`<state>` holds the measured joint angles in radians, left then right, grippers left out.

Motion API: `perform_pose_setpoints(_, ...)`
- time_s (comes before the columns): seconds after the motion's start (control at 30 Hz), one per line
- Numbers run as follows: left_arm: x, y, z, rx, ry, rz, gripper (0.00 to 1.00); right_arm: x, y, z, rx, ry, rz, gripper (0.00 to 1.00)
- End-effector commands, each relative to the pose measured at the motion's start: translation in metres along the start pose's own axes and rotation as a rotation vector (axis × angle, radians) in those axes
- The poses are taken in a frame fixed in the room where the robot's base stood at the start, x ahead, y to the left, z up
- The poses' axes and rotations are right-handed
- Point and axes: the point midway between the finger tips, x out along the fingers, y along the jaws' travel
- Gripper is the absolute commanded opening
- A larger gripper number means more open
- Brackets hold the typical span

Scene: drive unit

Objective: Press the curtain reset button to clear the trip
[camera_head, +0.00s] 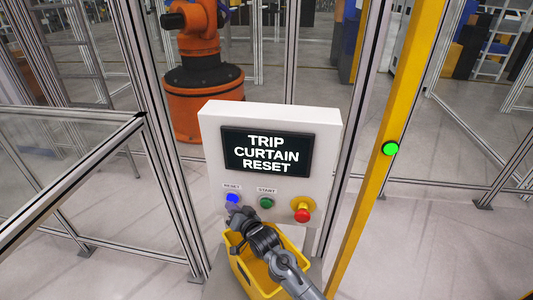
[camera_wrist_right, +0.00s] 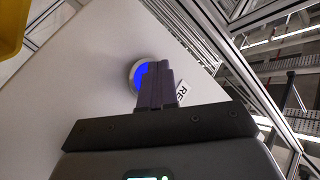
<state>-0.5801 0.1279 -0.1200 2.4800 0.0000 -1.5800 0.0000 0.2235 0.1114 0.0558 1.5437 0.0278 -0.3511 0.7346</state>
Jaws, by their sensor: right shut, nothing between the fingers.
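A white control box (camera_head: 213,150) stands in front of me with a dark screen (camera_head: 267,153) reading "TRIP CURTAIN RESET". The blue reset button (camera_head: 232,198) is at its lower left under a "RESET" label. My right gripper (camera_head: 234,209) is shut and empty, its fingertips right at the blue button. In the right wrist view the shut fingers (camera_wrist_right: 156,88) cover part of the blue button (camera_wrist_right: 138,76) in its silver ring. I cannot tell whether they touch or press it. My left gripper is not in view.
A green button (camera_head: 266,203) and a red emergency stop (camera_head: 302,214) sit right of the blue button. A yellow bin (camera_head: 240,268) is below the box. A yellow post (camera_head: 372,190) with a green light (camera_head: 390,149) stands right. An orange robot (camera_head: 201,98) is behind the fence.

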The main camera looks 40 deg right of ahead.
Motion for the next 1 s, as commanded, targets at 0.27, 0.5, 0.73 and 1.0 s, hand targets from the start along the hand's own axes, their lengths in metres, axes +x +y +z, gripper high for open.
perform_pose_setpoints(0.27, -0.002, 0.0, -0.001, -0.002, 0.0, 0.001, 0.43, -0.001, 0.0, 0.0, 0.001, 0.0, 0.001, 0.0)
perform_pose_setpoints(0.5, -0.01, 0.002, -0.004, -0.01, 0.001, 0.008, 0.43, -0.008, -0.006, 0.004, 0.0, 0.001, 0.001, 0.0)
perform_pose_setpoints(0.73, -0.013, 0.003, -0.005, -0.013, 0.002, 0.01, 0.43, -0.013, -0.009, 0.008, 0.0, 0.001, 0.0, 0.0)
perform_pose_setpoints(1.0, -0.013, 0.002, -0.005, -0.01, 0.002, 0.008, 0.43, -0.013, -0.009, 0.009, 0.0, 0.0, 0.0, 0.0)
